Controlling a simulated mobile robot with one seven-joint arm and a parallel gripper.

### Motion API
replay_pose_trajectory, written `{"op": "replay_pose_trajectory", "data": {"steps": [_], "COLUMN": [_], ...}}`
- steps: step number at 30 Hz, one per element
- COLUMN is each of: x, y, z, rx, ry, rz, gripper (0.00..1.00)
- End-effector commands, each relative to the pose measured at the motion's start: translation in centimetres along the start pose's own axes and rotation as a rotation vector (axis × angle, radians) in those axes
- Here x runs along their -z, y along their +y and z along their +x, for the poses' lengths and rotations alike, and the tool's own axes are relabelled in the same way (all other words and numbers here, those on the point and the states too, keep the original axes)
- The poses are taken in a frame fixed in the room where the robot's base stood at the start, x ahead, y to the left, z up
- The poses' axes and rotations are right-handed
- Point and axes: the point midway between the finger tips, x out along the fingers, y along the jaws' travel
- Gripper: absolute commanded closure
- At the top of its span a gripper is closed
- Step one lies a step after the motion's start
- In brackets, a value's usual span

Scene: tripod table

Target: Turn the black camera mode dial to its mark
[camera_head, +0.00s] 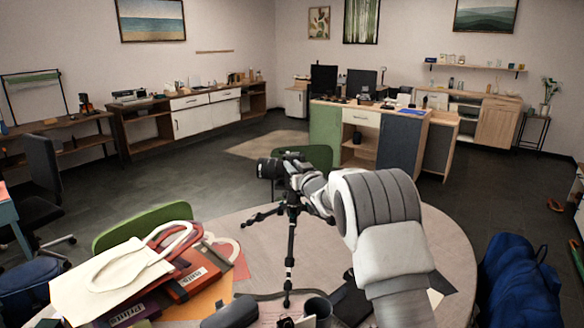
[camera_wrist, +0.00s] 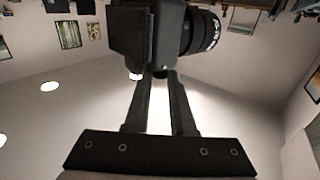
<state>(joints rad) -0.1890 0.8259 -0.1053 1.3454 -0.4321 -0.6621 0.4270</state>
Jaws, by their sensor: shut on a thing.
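The black camera (camera_head: 268,168) sits on top of a black tripod (camera_head: 290,235) on the round table (camera_head: 450,235). In the wrist view the camera body (camera_wrist: 150,30) fills the top middle, with its ribbed lens (camera_wrist: 203,32) pointing right. My gripper (camera_wrist: 161,76) reaches the camera body with both fingers close together. They are shut on a small dark part at the body's edge, the mode dial. The dial and its mark are mostly hidden by the fingers and too dark to read. In the head view my gripper (camera_head: 294,174) comes from the right side.
Bags and books (camera_head: 115,280) cover the left of the table. A grey case (camera_head: 230,312), a dark cup (camera_head: 318,306) and a dark flat item (camera_head: 352,300) lie near its front. A green chair (camera_head: 145,225) stands at the left.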

Motion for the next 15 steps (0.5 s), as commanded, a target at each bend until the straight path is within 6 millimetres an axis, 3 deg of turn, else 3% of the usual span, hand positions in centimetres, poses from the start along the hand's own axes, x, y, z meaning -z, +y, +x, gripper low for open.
{"op": "replay_pose_trajectory", "data": {"steps": [15], "x": [0.3], "y": [0.47], "z": [0.07], "rx": [0.17], "ry": [0.002], "rz": [0.0], "gripper": [1.0]}}
